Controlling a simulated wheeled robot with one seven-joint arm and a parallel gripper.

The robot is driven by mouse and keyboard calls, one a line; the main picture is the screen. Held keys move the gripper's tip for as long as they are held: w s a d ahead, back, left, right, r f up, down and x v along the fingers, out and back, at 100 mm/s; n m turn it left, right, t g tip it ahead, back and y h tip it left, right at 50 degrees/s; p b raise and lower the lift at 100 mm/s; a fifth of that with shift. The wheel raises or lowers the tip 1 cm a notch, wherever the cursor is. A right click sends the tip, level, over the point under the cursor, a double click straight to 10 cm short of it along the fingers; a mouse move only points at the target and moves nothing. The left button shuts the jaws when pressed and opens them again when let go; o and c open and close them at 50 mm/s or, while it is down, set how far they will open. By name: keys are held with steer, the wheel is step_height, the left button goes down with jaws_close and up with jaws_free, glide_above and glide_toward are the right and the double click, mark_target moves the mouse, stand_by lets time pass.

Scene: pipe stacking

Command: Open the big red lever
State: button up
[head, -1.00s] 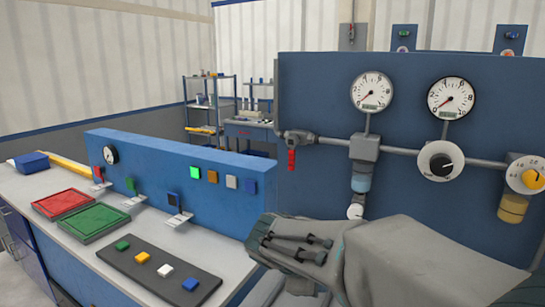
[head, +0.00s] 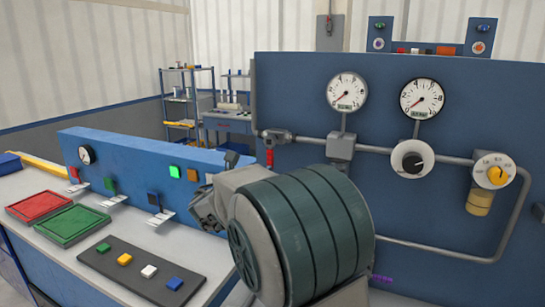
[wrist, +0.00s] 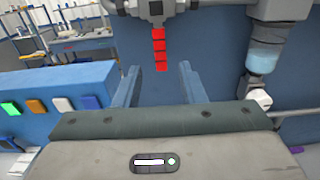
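The big red lever (head: 269,157) hangs straight down from a valve on the grey pipe at the left of the blue panel. In the wrist view the red lever (wrist: 160,48) is ahead, at the top centre, pointing down toward the gap between the fingers. My gripper (wrist: 160,70) is open and empty, with one finger to each side of the lever's line. I see no contact with the lever. In the head view my arm covers the area below the lever and hides most of the gripper.
The blue panel (head: 450,220) carries two gauges, dials and piping, including a blue-bodied fitting (wrist: 267,60) right of the lever. At left, a workbench (head: 70,262) holds red and green trays, coloured blocks and a low blue wall with buttons.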

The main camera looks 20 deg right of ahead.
mark_target(270, 161)
steer(key=p+x, duration=0.2)
steer(key=x, duration=0.8)
steer(key=shift+d, duration=0.1)
jaws_close()
